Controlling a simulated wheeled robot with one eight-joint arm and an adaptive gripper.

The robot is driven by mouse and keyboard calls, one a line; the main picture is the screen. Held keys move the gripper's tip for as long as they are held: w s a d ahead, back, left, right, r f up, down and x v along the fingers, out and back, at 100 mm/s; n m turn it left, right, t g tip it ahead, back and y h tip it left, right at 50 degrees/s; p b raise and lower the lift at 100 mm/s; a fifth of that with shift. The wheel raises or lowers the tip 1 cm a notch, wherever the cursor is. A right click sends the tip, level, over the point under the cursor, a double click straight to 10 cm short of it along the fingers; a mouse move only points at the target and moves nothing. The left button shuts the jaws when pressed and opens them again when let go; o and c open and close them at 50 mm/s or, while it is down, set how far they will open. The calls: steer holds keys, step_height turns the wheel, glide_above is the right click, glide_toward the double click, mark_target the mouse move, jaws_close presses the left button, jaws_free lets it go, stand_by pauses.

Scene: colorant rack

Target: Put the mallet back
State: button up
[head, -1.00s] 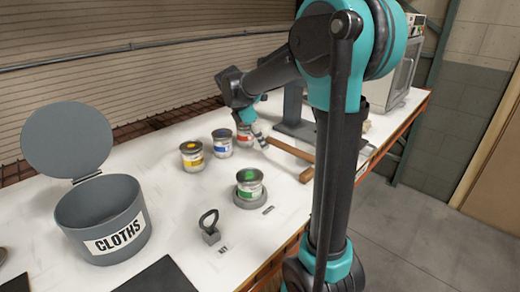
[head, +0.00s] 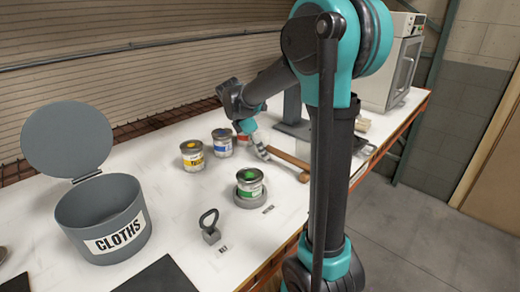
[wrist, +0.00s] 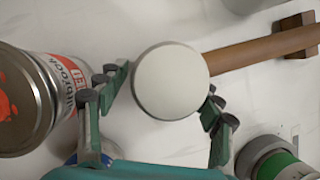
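The mallet has a pale round head (wrist: 172,80) and a brown wooden handle (wrist: 262,50), which also shows in the head view (head: 288,157). My gripper (wrist: 168,88), small in the head view (head: 259,147), has its fingers on both sides of the mallet's head and appears shut on it. The head's round face points at the wrist camera. The handle runs right across a brown wooden block (wrist: 291,22), whose end also shows in the head view (head: 304,177). I cannot tell whether handle and block touch.
A red-labelled can (wrist: 60,85) stands close left of my gripper. A blue can (head: 222,142), a yellow can (head: 192,156) and a green can (head: 250,181) stand nearby. A grey cloths bin (head: 105,215) is at left. A grey stand (head: 293,105) rises behind.

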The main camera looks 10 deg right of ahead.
steer(key=v, duration=1.2)
steer(key=shift+s+d+r, duration=0.1)
steer(key=shift+r, duration=0.05)
